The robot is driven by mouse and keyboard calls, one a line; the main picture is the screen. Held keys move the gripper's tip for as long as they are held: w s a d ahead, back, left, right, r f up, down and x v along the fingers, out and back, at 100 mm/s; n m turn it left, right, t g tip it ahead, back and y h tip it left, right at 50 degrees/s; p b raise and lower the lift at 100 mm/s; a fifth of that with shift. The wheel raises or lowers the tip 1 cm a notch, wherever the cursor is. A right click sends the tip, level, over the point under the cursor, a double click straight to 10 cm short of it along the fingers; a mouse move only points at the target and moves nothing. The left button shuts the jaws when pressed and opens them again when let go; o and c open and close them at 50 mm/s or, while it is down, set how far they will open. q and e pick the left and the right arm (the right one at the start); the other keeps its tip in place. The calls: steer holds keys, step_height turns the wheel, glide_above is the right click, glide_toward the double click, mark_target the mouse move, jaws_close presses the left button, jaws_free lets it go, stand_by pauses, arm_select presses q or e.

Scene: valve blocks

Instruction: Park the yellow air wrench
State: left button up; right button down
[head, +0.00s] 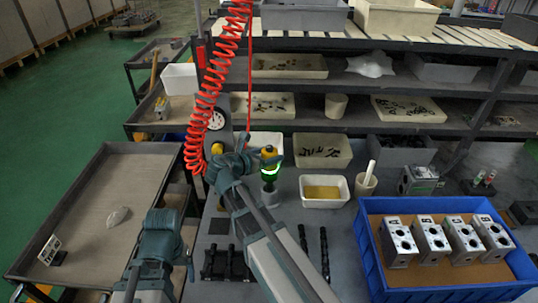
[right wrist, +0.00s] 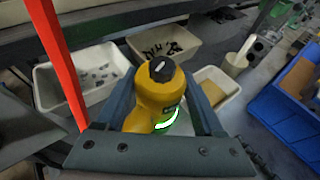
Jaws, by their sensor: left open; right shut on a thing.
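The yellow air wrench (head: 269,153) is upright above the grey bench, with a glowing green ring around its body. My right gripper (head: 262,163) is shut on it. In the right wrist view the wrench (right wrist: 155,97) fills the space between the fingers, its yellow body and black cap showing. Its lower end is hidden there. In the head view I cannot tell whether that end touches anything below. My left gripper (head: 164,226) is open and empty at the lower left, between the grey side cart and the bench.
A coiled red hose (head: 207,95) hangs just left of my right gripper. A white tray with yellow contents (head: 322,191) and a cup (head: 366,182) stand right of the wrench. A blue crate (head: 372,262) holds several metal valve blocks. The side cart (head: 95,205) is mostly clear.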

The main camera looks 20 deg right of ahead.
mark_target(265, 170)
arm_select(q)
steer(key=shift+f+b, duration=2.65)
steer(key=shift+f, duration=0.05)
arm_select(e)
steer(key=shift+f, duration=2.65)
arm_select(q)
steer(key=shift+s+f+b, duration=0.25)
steer(key=shift+s+b, duration=0.05)
steer(key=shift+b, duration=0.05)
arm_select(e)
steer(key=shift+s+f, duration=0.2)
